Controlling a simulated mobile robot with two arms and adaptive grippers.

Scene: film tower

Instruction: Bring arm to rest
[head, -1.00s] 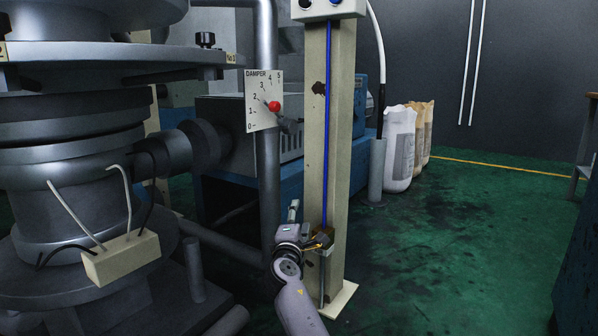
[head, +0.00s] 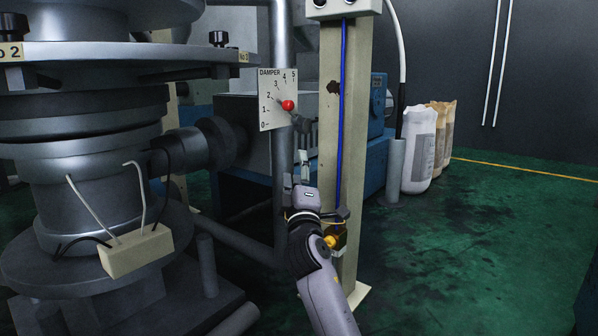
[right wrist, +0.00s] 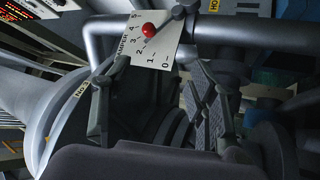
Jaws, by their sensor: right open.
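My right arm reaches up from the bottom of the head view, in front of the beige post. My right gripper (head: 304,165) points upward just below the damper lever. In the right wrist view its two dark fingers (right wrist: 158,75) are spread apart with nothing between them. The damper plate (head: 267,112) is white with a scale up to 5. Its lever has a red knob (head: 288,105), and its pointer end is near 2. The red knob (right wrist: 149,30) also shows beyond the fingers in the right wrist view, apart from them. My left gripper is not in view.
The beige post (head: 352,130) with a blue cable stands close to my right arm. A large grey flanged machine (head: 85,110) fills the left, with a cream box (head: 137,252) on it. White and tan sacks (head: 420,150) stand behind. Green floor (head: 480,240) is open at right.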

